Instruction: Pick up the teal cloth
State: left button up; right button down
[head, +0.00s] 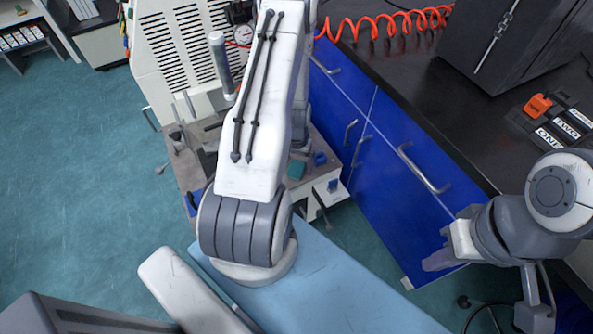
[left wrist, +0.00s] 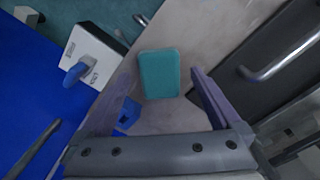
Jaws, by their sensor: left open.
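The teal cloth (head: 296,169) is a small folded pad lying flat on the beige machine table in the head view. In the left wrist view the teal cloth (left wrist: 159,75) lies between the purple fingers of my left gripper (left wrist: 163,72). The fingers are spread wide, with a gap on both sides of the cloth, and hold nothing. How high they are above it is hard to tell. In the head view my left gripper is hidden behind my white arm. My right gripper (head: 440,260) is over by the blue cabinets, far from the cloth; its finger gap is unclear.
A small blue block (left wrist: 128,113) lies close to the left finger. A white box with a blue handle (left wrist: 93,56) is left of the cloth. Blue cabinets (head: 395,175) with metal handles border the machine table (head: 188,172) on the right.

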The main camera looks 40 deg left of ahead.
aim_at(296, 167)
pick_arm(q)
grip_shut()
jog(key=shift+r, duration=0.1)
notch_tip(296, 167, up, 4)
jog(key=shift+r+p, duration=0.15)
jog(key=shift+p, duration=0.55)
jog(key=d+r+p, duration=0.1)
jog(key=d+r, duration=0.5)
jog(key=d, duration=0.5)
jog(key=shift+d+r+p, duration=0.25)
jog(key=shift+d+p, duration=0.1)
